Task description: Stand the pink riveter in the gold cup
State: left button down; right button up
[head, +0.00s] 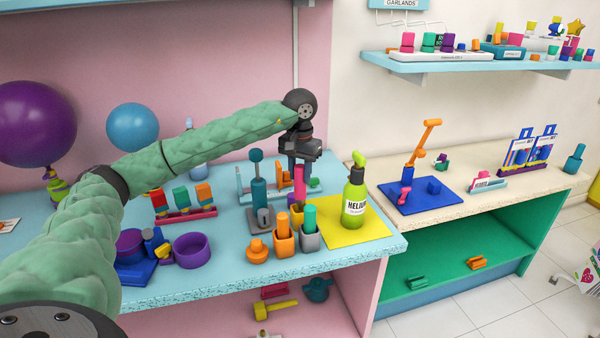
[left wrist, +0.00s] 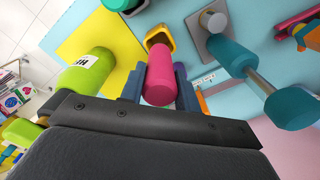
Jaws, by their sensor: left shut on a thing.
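The pink riveter (head: 300,181) hangs upright below my left gripper (head: 301,160). In the left wrist view the jaws of my left gripper (left wrist: 160,88) are shut on the pink riveter (left wrist: 160,80), one finger on each side. The gold cup (head: 296,214) stands on the blue table, partly hidden behind the orange and grey cups. It also shows in the left wrist view (left wrist: 160,35), with its dark mouth just past the riveter's far end. I cannot tell whether the riveter's lower end is inside the mouth or just above it. My right gripper is out of view.
An orange cup (head: 283,244) and a grey cup (head: 309,239) with a teal riveter stand close in front. A green helium bottle (head: 355,197) stands right on a yellow mat (head: 348,234). A teal pump (head: 258,184) stands close left.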

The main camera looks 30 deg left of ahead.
aim_at(300, 185)
pick_arm(q)
jog(key=shift+b, duration=0.3)
dwell(0.5)
jog(key=shift+f+b, duration=0.65)
jog(key=shift+f, duration=0.1)
jog(key=shift+b, duration=0.3)
dwell(0.8)
jog(key=shift+f+b, duration=0.65)
jog(key=shift+f, duration=0.1)
dwell(1.0)
jog(key=shift+f+b, duration=0.8)
jog(key=shift+b, duration=0.1)
dwell(0.8)
